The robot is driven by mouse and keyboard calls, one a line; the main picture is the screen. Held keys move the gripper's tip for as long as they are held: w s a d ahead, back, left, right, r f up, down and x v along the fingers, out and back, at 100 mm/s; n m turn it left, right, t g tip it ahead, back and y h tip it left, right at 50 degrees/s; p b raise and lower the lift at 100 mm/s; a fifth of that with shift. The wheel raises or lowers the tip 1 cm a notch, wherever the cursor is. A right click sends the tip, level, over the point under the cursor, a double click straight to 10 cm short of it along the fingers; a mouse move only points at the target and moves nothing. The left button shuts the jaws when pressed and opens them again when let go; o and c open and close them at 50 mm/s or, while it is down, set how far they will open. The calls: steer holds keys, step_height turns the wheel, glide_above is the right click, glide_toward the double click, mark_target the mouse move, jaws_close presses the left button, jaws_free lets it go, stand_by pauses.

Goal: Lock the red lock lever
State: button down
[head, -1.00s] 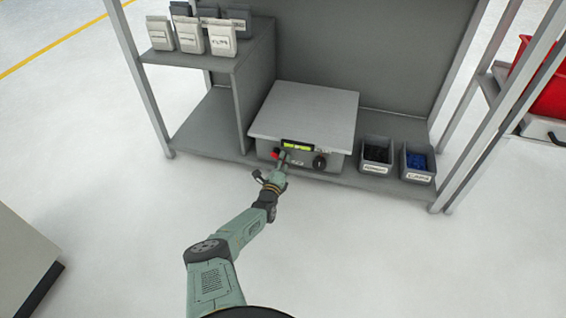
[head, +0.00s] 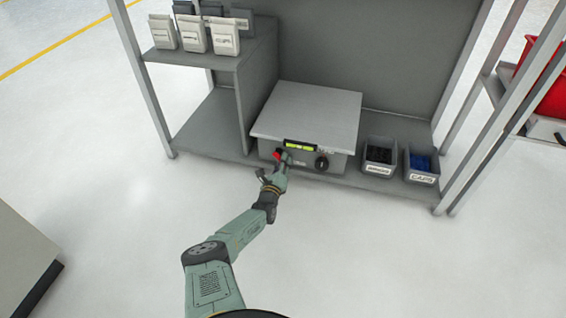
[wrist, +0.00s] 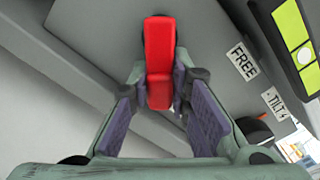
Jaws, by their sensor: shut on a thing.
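The red lock lever (wrist: 158,45) stands out from the front of the grey machine (head: 310,110), left of its lit yellow-green display. In the head view the red lever (head: 277,155) shows as a small spot beside my fingers. My gripper (wrist: 160,88) is shut on the lower part of the lever, one purple-padded finger on each side. My gripper (head: 284,162) also shows in the head view at the machine's front. The labels FREE (wrist: 242,61) and TILT (wrist: 275,103) lie to the right of the lever in the wrist view.
A black knob (head: 322,163) sits on the machine's front, right of the lever. Two grey bins (head: 378,168) stand on the shelf to its right. A raised shelf with several labelled pouches (head: 193,36) is at the left. The floor in front is clear.

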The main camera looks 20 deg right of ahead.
steer(key=c, duration=1.5)
jaws_free()
steer(key=shift+v, duration=3.8)
